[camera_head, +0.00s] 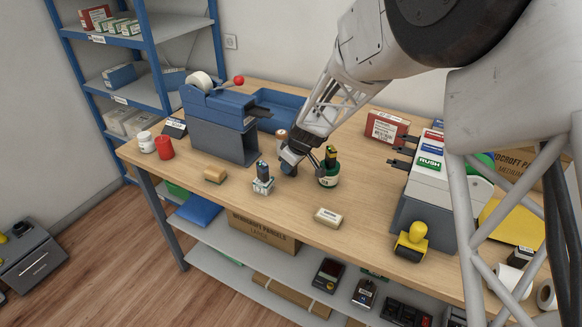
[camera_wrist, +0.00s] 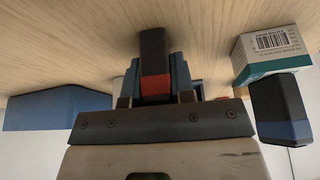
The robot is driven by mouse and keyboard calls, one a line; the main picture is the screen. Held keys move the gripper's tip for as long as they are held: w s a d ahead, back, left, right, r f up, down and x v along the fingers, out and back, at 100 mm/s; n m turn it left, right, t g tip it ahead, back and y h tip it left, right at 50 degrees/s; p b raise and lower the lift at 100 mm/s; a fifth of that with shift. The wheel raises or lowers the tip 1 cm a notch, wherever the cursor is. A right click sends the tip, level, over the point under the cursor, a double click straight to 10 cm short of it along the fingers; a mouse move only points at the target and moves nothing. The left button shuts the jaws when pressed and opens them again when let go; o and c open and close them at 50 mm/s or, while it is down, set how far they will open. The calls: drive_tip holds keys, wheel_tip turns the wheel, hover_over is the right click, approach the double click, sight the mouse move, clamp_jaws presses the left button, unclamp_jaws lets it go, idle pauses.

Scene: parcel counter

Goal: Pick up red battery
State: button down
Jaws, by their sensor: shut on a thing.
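In the wrist view my gripper (camera_wrist: 155,80) is shut on the red battery (camera_wrist: 156,87), a dark block with a red band between the two fingers. Its dark end points to the wooden counter; I cannot tell whether it touches. In the head view my gripper (camera_head: 289,166) is low over the middle of the counter, and the held battery is mostly hidden there. A blue-banded black battery (camera_head: 262,170) stands on a small white box (camera_head: 263,185) just left of my gripper.
A grey-and-blue tape machine (camera_head: 222,135) stands behind left, beside a blue tray (camera_head: 275,107). A small white block (camera_head: 328,217) lies in front.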

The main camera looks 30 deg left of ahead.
drive_tip(key=shift+r, duration=0.15)
drive_tip(key=shift+r, duration=1.4)
drive_tip(key=shift+s+d+r, duration=0.15)
drive_tip(key=shift+r, duration=0.15)
drive_tip(key=s+d, duration=0.3)
drive_tip(key=s, duration=0.1)
drive_tip(key=s+d+r, duration=0.1)
drive_tip(key=s+d, duration=0.2)
drive_tip(key=d, duration=0.1)
drive_tip(key=s+d, duration=0.3)
drive_tip(key=s, duration=0.1)
drive_tip(key=shift+s+d+r, duration=0.15)
drive_tip(key=shift+s+r, duration=0.05)
drive_tip(key=shift+s, duration=0.15)
drive_tip(key=shift+d, duration=0.1)
